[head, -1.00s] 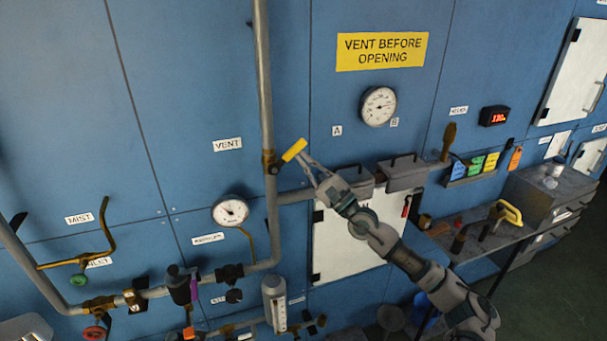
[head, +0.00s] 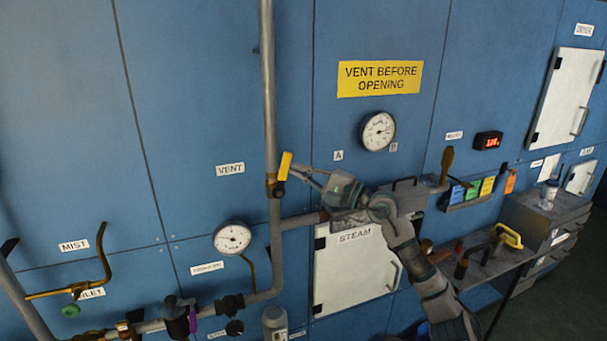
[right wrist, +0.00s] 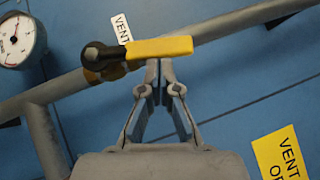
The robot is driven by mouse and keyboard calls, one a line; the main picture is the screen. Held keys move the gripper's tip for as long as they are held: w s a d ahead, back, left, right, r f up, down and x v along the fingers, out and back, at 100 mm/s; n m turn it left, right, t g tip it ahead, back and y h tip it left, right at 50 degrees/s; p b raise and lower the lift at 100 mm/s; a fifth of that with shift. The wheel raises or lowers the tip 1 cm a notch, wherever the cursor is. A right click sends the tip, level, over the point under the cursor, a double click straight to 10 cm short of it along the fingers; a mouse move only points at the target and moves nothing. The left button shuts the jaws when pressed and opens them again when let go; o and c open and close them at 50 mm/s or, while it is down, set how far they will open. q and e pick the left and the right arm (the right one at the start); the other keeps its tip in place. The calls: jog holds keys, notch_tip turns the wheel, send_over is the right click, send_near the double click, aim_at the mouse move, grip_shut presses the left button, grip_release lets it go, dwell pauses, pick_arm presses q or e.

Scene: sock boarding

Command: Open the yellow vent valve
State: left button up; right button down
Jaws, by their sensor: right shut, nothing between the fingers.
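The yellow vent valve handle (head: 285,166) sits on a brass valve body (head: 275,186) on the upright grey pipe, beside the VENT label (head: 230,169). The handle stands nearly upright, close to the line of the pipe. In the right wrist view the yellow handle (right wrist: 160,47) lies across, just beyond my fingertips. My right gripper (head: 292,170) is shut and empty, with its tips against or very near the handle's right side; I cannot tell whether they touch. The closed fingers also show in the right wrist view (right wrist: 160,68). My left gripper is not in view.
A grey pipe (head: 269,90) runs up the blue panel wall. A gauge (head: 232,238) is to the lower left. A white STEAM door (head: 345,275) lies below my right arm. A shelf (head: 480,268) with tools stands at right. The yellow VENT BEFORE OPENING sign (head: 380,79) is above.

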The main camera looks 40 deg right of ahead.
jog(key=r+n+g+p, duration=0.1)
jog(key=p, duration=0.1)
jog(key=n+g+p, duration=0.1)
jog(key=p, duration=0.1)
jog(key=shift+w+a+r+n+h+p, duration=0.2)
jog(key=shift+a+r+n+h+p, duration=0.05)
jog(key=shift+r+n+h+p, duration=0.15)
jog(key=shift+a+n+g+p, duration=0.3)
jog(key=shift+a+g+p, duration=0.15)
jog(key=shift+a, duration=0.2)
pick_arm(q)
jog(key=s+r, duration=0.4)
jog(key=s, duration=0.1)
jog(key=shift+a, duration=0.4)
pick_arm(e)
jog(key=shift+f, duration=0.1)
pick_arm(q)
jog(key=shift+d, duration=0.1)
pick_arm(e)
jog(key=shift+d, duration=0.1)
